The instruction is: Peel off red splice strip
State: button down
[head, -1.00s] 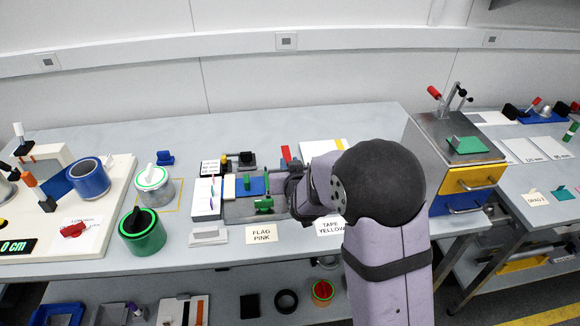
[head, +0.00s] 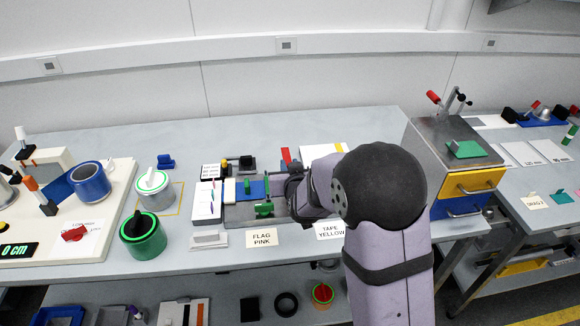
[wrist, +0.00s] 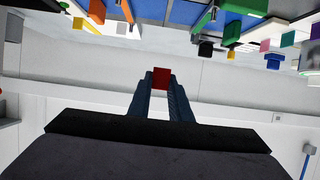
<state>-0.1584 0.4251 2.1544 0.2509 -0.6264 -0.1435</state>
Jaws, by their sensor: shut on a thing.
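My gripper (wrist: 161,80) is shut on a red strip (wrist: 161,77), which shows between its two dark fingertips in the wrist view. In the head view the red strip (head: 286,155) stands up just beyond my gripper (head: 292,166), behind a fixture with a blue block (head: 252,189) and green clamp parts (head: 264,210). My own wrist and forearm hide much of the fixture's right side. I cannot tell whether the strip's lower end touches anything.
White label cards (head: 262,237) lie along the bench's front edge. A green canister (head: 142,234) and a grey canister (head: 155,189) stand at left. A metal cabinet with yellow and blue drawers (head: 467,181) stands at right. The bench behind the fixture is mostly clear.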

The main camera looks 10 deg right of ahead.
jog(key=shift+r+p, duration=1.4)
jog(key=shift+r, duration=0.6)
